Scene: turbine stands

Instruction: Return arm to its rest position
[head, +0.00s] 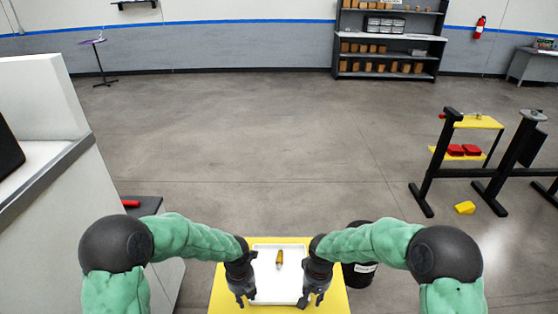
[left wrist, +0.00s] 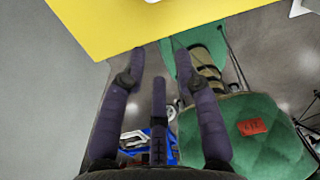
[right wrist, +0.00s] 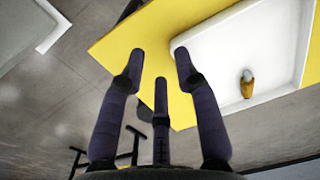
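My left gripper (head: 241,297) hangs at the left edge of the white tray on the yellow table. In the left wrist view, its fingers (left wrist: 160,62) are spread apart with nothing between them. My right gripper (head: 312,298) hangs at the tray's right edge. In the right wrist view, its fingers (right wrist: 158,62) are also apart and empty. Both arms are bent inward with the grippers pointing down. The white tray (head: 275,291) holds one small yellow-brown object (head: 279,260), which lies apart from both grippers. It also shows in the right wrist view (right wrist: 246,86).
The yellow table (head: 222,296) is directly in front of me. A black bin (head: 357,274) stands at its right. A white counter (head: 45,195) is close on the left. Black stands with yellow shelves (head: 478,122) are at right. The floor ahead is clear.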

